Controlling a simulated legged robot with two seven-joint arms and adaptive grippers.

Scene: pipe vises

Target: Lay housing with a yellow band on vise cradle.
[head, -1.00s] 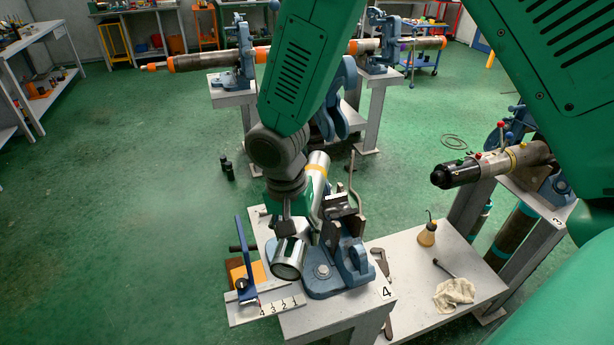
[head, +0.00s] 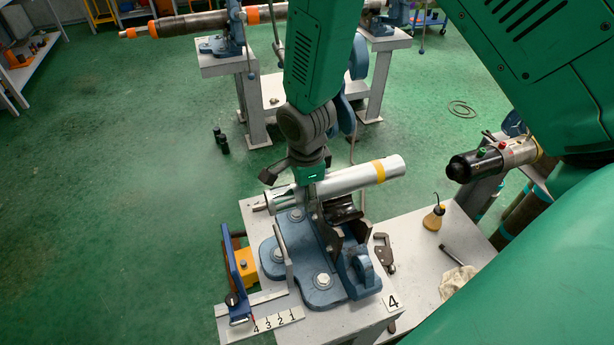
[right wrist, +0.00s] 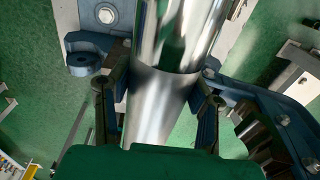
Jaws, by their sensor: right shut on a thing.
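The housing (head: 340,184) is a shiny silver tube with a yellow band (head: 379,171) near its right end. My right gripper (head: 292,186) is shut on it near its left, bandless end. In the right wrist view the tube (right wrist: 165,80) runs between the two fingers. The blue vise (head: 318,275) stands on the bench marked 4. Its dark cradle (head: 343,211) is under the middle of the housing, which lies across it, nearly level and rising slightly to the right. I cannot tell whether they touch. My left gripper is not in view.
A blue upright bracket (head: 238,270) and a yellow block (head: 246,268) stand left of the vise, by a numbered strip (head: 276,322). A side shelf holds a yellow bottle (head: 433,218) and a rag (head: 458,280). Another vise with a black-ended pipe (head: 490,158) is at right.

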